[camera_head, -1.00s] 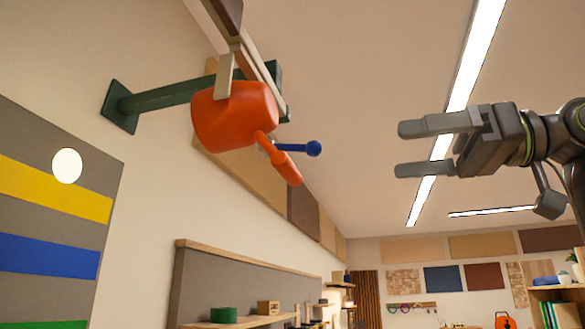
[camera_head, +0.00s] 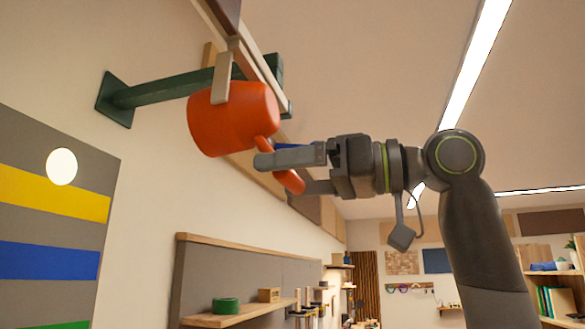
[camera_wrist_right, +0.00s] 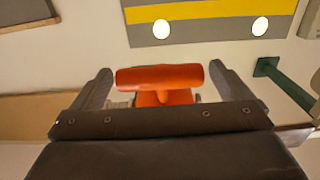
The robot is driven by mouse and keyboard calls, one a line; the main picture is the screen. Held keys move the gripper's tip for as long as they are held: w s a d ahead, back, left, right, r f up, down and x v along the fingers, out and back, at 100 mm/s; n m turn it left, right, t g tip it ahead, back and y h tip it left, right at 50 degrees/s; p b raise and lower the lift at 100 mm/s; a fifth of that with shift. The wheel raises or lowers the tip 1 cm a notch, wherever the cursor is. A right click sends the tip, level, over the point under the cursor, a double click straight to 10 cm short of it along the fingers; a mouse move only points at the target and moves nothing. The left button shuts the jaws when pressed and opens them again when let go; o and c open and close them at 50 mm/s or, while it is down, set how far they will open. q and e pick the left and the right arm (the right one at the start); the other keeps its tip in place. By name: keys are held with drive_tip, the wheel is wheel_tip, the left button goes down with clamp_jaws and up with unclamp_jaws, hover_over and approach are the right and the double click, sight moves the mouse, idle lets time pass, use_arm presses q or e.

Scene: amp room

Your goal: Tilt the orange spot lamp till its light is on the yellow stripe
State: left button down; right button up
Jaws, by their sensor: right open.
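The orange spot lamp (camera_head: 225,120) hangs from a bracket at upper left in the head view, its handle (camera_head: 291,181) pointing down and right. My right gripper (camera_head: 278,173) is open, its fingers on either side of the handle. In the right wrist view the handle (camera_wrist_right: 160,77) lies crosswise between the spread fingers, with no clear grip. A round white light spot (camera_head: 62,166) is mostly on grey, its lower edge at the top of the yellow stripe (camera_head: 50,193). The right wrist view shows two white spots beside the yellow stripe (camera_wrist_right: 210,9). My left gripper is out of view.
A green wall arm (camera_head: 160,92) runs behind the lamp. The blue knob beside the handle is mostly hidden by my upper finger. A shelf with a green roll (camera_head: 225,306) is below. The space below the lamp is clear.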

drive_tip(key=c, duration=1.4)
drive_tip(key=shift+s+d+r+p, duration=0.1)
drive_tip(key=shift+d+r+p, duration=0.2)
drive_tip(key=shift+r+p, duration=0.35)
drive_tip(key=shift+s+d+r, duration=0.15)
drive_tip(key=shift+d+r, duration=0.05)
drive_tip(key=shift+d, duration=0.25)
drive_tip(key=o, duration=1.4)
drive_tip(key=shift+f, duration=0.15)
